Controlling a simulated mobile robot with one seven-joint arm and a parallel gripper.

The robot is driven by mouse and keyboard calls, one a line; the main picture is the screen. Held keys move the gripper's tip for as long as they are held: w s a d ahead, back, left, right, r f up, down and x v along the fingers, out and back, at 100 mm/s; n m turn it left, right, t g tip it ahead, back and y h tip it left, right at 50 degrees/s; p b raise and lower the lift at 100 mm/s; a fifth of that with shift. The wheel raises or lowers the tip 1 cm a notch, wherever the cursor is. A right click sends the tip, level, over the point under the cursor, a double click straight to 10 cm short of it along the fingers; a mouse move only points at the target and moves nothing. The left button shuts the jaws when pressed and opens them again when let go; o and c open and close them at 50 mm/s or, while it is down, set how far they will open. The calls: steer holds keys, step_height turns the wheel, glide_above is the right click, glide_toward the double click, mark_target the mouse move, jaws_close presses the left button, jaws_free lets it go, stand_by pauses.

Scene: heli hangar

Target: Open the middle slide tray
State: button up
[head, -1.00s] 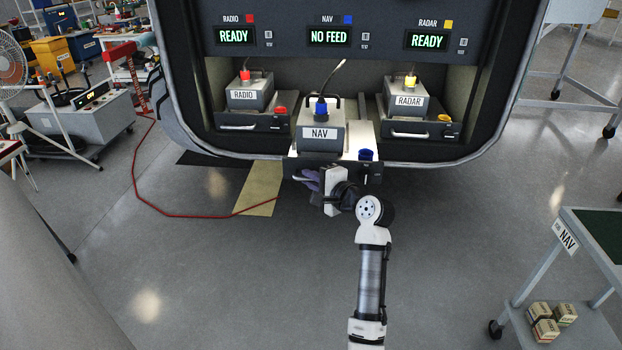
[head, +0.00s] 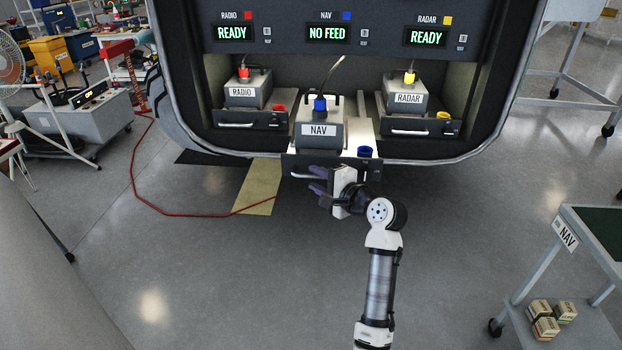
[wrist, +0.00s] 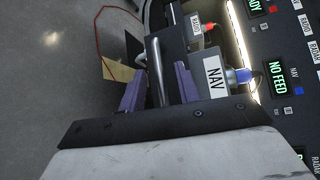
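The middle slide tray (head: 372,166) sticks out of the bay well past its neighbours. It carries the grey NAV box (head: 319,142), with a blue connector on top, and a blue knob (head: 364,151). My gripper (head: 318,180) is in front of the tray's face, at its handle (head: 296,175). In the wrist view, the two purple fingers (wrist: 158,90) are apart, with the metal handle bar (wrist: 154,60) showing between them. Neither finger appears pressed on the bar. The gripper body hides the right part of the handle in the head view.
The RADIO tray (head: 235,118) and RADAR tray (head: 420,127) sit further back on either side. A red cable (head: 170,214) lies on the floor at left. A NAV-labelled cart (head: 590,262) stands at right.

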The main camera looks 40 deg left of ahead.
steer(key=b+v, duration=0.2)
steer(key=v, duration=0.8)
steer(key=shift+d, duration=0.35)
steer(key=shift+a, duration=0.1)
